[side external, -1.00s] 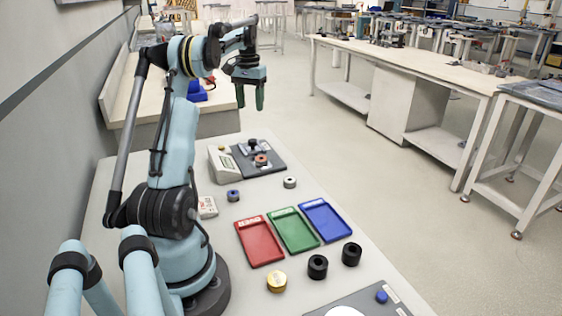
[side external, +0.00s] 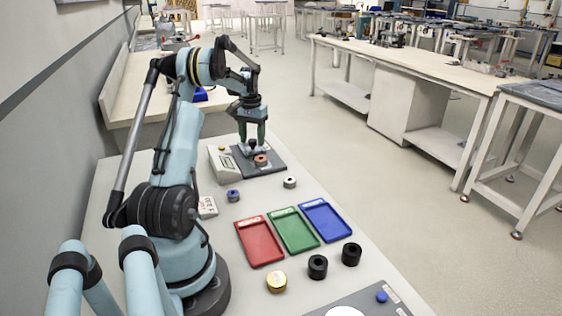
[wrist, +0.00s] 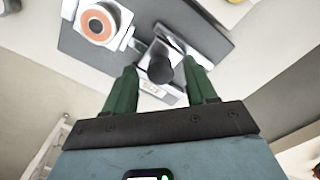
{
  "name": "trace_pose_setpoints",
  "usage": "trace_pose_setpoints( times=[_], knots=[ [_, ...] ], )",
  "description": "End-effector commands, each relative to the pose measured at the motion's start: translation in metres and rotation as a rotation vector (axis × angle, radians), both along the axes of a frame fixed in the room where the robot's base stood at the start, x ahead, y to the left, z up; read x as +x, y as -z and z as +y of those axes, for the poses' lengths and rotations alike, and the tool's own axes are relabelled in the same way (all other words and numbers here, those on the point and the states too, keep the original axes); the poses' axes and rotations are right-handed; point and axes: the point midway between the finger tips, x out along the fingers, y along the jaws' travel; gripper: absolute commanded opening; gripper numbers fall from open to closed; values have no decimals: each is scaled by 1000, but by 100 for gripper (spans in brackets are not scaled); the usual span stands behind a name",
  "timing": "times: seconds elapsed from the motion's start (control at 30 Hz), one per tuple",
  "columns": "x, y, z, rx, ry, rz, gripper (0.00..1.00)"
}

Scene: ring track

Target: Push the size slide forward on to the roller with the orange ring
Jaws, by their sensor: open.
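The orange ring (side external: 261,160) sits on the roller on the dark base plate at the back of the table. In the wrist view the orange ring (wrist: 98,23) lies at upper left on a white seat. The size slide shows a round black knob (wrist: 160,70) on a pale metal block. My gripper (side external: 252,141) is open and low over the slide. In the wrist view the green fingers of my gripper (wrist: 160,78) stand on either side of the knob, with gaps visible. Whether they touch the slide I cannot tell.
A pale instrument box (side external: 224,164) stands left of the plate. A white ring (side external: 290,182) and a blue ring (side external: 233,195) lie nearer.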

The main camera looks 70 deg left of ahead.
Motion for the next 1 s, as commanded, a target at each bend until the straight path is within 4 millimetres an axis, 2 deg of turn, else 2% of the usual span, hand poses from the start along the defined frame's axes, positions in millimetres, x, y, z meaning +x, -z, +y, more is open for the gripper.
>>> trace_pose_setpoints(
  times=[0.2,0.57,0.83,1.0],
  knots=[
    [0,0,0,0,0,0,55],
    [0,0,0,0,0,0,0],
    [0,0,-2,0,1,0,0],
    [1,-1,-16,-1,1,-1,0]
  ],
)
